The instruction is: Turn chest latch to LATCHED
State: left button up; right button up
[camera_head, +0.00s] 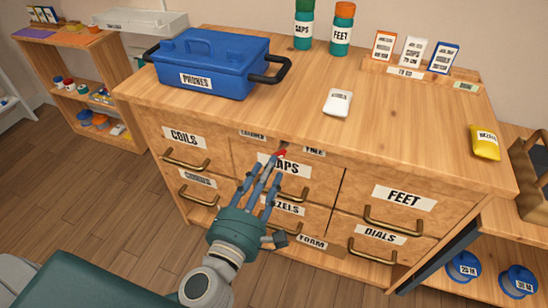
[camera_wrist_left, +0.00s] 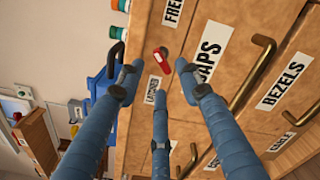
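The chest (camera_head: 320,215) is a wooden chest of drawers. Its small red latch (camera_head: 280,153) sits on the front near the top edge, between the LATCHED label (camera_head: 253,134) and the FREE label (camera_head: 314,151). In the wrist view the fingertips (camera_wrist_left: 157,78) surround the latch area; contact is unclear. My right gripper is not in view.
Brass handles, such as the CAPS drawer handle (camera_wrist_left: 255,75), stick out near the fingers. A blue PHONES box (camera_head: 208,66), a white phone (camera_head: 338,103), bottles (camera_head: 341,30) and a yellow BEZEL packet (camera_head: 485,142) are on top. Floor (camera_head: 110,205) to the left is clear.

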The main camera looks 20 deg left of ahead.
aim_at(281, 150)
pick_arm(q)
jog(key=shift+w+d, duration=0.1)
jog(key=shift+w, duration=2.1)
grip_shut()
